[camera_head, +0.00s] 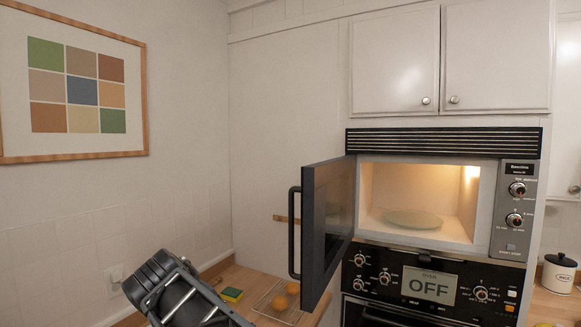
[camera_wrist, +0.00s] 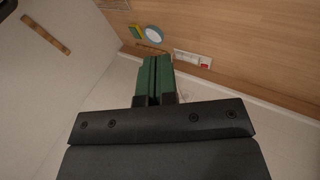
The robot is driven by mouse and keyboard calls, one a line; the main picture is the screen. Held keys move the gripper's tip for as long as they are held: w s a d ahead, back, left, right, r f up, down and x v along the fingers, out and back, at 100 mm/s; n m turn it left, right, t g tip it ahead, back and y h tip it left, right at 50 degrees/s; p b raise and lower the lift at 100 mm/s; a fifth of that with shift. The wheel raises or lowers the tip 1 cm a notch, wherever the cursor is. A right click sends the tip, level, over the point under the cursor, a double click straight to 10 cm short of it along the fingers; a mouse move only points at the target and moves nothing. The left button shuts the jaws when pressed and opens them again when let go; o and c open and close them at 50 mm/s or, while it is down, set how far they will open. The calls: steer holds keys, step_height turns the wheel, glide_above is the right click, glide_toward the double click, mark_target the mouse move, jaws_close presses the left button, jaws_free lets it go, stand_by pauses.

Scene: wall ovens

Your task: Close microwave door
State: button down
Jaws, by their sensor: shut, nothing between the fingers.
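The microwave (camera_head: 421,200) is built into the wall, lit inside, with a plate (camera_head: 412,219) on its floor. Its dark door (camera_head: 327,222) is hinged at the left and stands wide open toward me. The door's black bar handle (camera_head: 294,233) is on its free edge. My arm shows at the bottom left of the head view, left of the door and apart from it. My gripper (camera_wrist: 156,60) shows in the wrist view with its green fingers together and nothing between them. A dark piece at the top left corner there is too cropped to identify.
An oven control panel (camera_head: 430,287) reading OFF sits below the microwave. A wooden counter (camera_head: 240,276) at the left holds a sponge (camera_head: 232,295) and a wire rack (camera_head: 272,304) with orange round items. White cupboards (camera_head: 395,62) hang above. A framed picture (camera_head: 76,88) hangs left.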

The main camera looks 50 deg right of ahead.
mark_target(303, 170)
steer(key=w+d+r+m+g+h+p, duration=0.1)
steer(key=w+d+r+m+g+h, duration=0.2)
steer(key=r, duration=0.6)
steer(key=w+d+r+m+g+h+p, duration=0.15)
steer(key=d+r+g+h, duration=0.3)
steer(key=r, duration=0.45)
steer(key=w+d+r+m+g+h, duration=0.1)
steer(key=d+r+m+g+h, duration=0.3)
steer(key=r, duration=0.5)
steer(key=shift+g+y, duration=0.55)
steer(key=shift+y, duration=0.2)
steer(key=shift+s+a+b+x, duration=0.2)
steer(key=shift+s+b+x, duration=0.15)
steer(key=shift+x, duration=1.8)
steer(key=shift+s+a+b+x, duration=0.25)
steer(key=shift+s+x, duration=0.15)
steer(key=shift+x, duration=1.75)
steer(key=shift+s+a+b+x, duration=0.2)
steer(key=shift+s+b+x, duration=0.15)
steer(key=shift+x, duration=1.8)
steer(key=shift+r, duration=0.15)
